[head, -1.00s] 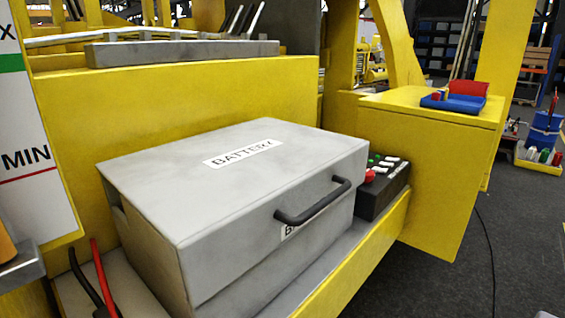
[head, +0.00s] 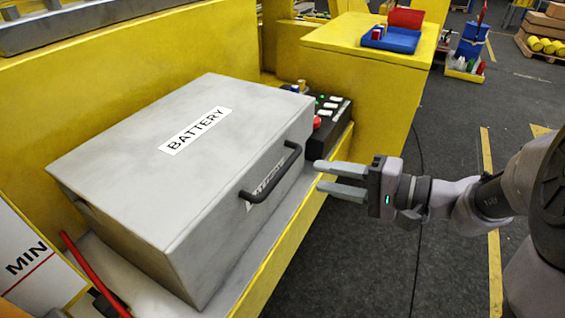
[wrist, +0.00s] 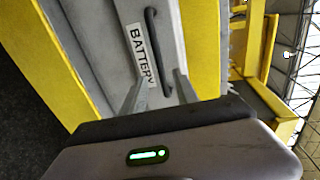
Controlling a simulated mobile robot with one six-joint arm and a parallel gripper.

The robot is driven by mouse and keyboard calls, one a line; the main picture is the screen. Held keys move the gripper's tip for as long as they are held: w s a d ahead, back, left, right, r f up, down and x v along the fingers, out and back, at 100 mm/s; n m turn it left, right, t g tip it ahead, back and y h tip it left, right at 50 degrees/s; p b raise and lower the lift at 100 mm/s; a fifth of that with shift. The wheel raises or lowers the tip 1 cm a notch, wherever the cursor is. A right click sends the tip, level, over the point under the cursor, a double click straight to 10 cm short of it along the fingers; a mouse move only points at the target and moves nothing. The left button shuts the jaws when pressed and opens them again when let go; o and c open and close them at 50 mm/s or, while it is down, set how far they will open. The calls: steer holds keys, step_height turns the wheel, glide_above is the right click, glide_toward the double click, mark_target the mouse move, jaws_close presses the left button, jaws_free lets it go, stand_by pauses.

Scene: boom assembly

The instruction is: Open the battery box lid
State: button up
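The grey battery box (head: 120,215) sits on a yellow-edged ledge, with its lid (head: 190,165) shut and a "BATTERY" label on top. A black bar handle (head: 272,176) is on the front side of the lid. My gripper (head: 318,176) is to the right of the handle, apart from it, with its fingers pointing left towards the box. The two fingers are spread with nothing between them. In the wrist view the handle (wrist: 157,50) and the front label (wrist: 140,55) show ahead of the spread fingers (wrist: 157,88).
A black control box (head: 328,120) with a red button stands right behind the battery box. A yellow cabinet (head: 350,75) carries a blue tray (head: 390,40). A red cable (head: 88,270) lies at the left.

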mark_target(284, 166)
steer(key=x, duration=1)
jaws_close()
stand_by(1.0)
